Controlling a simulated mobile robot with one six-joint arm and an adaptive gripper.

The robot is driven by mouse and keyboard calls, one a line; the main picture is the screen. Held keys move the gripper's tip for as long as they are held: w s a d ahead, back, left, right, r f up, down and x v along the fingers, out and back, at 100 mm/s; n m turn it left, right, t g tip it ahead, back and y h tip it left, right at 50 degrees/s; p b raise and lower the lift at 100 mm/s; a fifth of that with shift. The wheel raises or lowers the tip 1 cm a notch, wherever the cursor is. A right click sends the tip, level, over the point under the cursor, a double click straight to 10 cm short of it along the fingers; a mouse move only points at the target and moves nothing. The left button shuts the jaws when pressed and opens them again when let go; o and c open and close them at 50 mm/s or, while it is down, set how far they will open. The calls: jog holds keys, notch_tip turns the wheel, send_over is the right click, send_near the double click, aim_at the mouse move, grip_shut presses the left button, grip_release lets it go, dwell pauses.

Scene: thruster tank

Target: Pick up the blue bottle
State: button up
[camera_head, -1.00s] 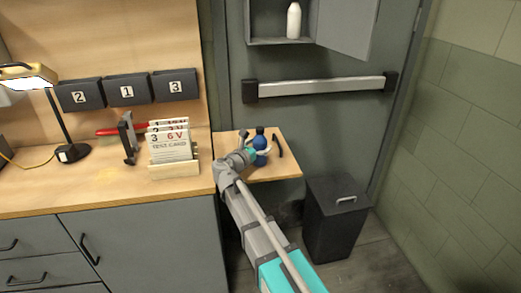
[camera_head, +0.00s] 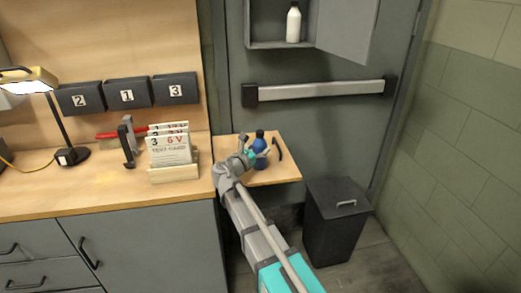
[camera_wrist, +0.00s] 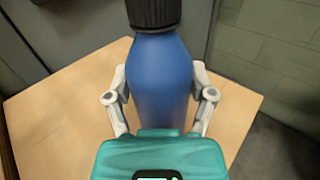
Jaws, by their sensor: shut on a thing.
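The blue bottle (camera_head: 260,146) with a black cap is above or on the small wooden shelf (camera_head: 286,174) by the grey door; I cannot tell whether its base touches. In the wrist view the bottle (camera_wrist: 160,80) fills the middle, its black cap at the top edge. My gripper (camera_wrist: 160,88) has a white finger on each side of the bottle and is shut on it. In the head view my gripper (camera_head: 252,153) is at the bottle's left side, partly hiding it.
A dark curved handle-like thing (camera_head: 279,149) is just right of the bottle. A dark bin (camera_head: 335,225) stands right of the shelf. A card holder (camera_head: 174,173) is on the bench to the left. A white bottle (camera_head: 293,23) stands in an open wall cabinet above.

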jog(key=shift+r+p, duration=1.3)
jog(key=shift+r, duration=0.1)
jog(key=s+r+p, duration=1)
jog(key=s, duration=0.4)
jog(key=shift+d, duration=0.4)
jog(key=shift+s, duration=0.1)
